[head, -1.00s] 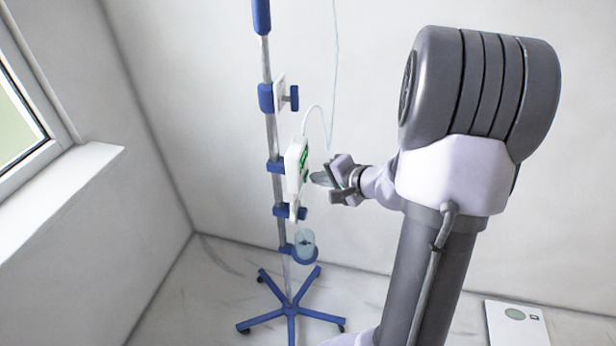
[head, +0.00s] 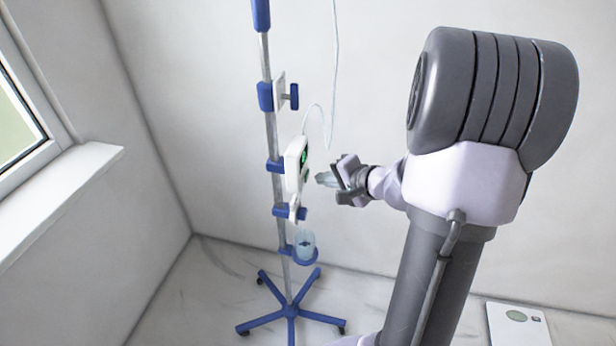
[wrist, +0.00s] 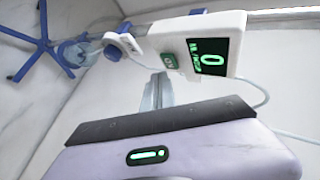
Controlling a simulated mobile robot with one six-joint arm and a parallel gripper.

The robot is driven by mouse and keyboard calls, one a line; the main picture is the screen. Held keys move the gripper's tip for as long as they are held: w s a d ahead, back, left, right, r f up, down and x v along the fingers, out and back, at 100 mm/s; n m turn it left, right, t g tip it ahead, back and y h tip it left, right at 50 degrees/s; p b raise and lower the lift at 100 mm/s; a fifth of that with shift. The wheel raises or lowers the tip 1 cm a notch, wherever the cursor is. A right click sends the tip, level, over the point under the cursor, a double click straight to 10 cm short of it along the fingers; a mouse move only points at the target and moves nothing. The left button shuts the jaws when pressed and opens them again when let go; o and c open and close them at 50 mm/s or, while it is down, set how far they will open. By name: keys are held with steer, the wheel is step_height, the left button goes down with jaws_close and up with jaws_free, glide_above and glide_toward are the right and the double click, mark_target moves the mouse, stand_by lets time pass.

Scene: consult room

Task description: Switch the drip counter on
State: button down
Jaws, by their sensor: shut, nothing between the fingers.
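The drip counter is a white box (head: 296,160) clamped on the pole, with its face turned to the right. In the wrist view the counter (wrist: 238,22) has a dark screen (wrist: 209,57) lit with a green 0 and smaller green letters.
The pole (head: 272,135) has blue clamps and a blue five-legged base (head: 291,311). A clear cup (head: 305,243) sits in a holder below the counter. A thin tube (head: 335,80) hangs behind. A white scale-like slab (head: 515,328) lies on the floor at right; a windowsill (head: 70,185) is at left.

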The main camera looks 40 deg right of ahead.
steer(key=s+d, duration=0.3)
steer(key=shift+s+d+b, duration=0.1)
steer(key=shift+s+b, duration=0.25)
steer(key=shift+b, duration=0.05)
stand_by(0.8)
steer(key=s+a+r+n+g+y, duration=0.1)
steer(key=a+r+n+g+y, duration=0.2)
steer(key=a, duration=0.9)
steer(key=s+a+r+n+g+y, duration=0.15)
steer(key=a+r+n, duration=0.3)
steer(key=a, duration=0.75)
steer(key=s+a+r+n+h, duration=0.1)
steer(key=s+a+h, duration=0.1)
steer(key=s, duration=0.4)
steer(key=s+a+r+n+g+h, duration=0.1)
steer(key=s+a+r+n, duration=0.1)
steer(key=s+a, duration=0.3)
steer(key=shift+s+a+h, duration=0.15)
steer(key=shift+s+h, duration=0.2)
steer(key=shift+s, duration=0.75)
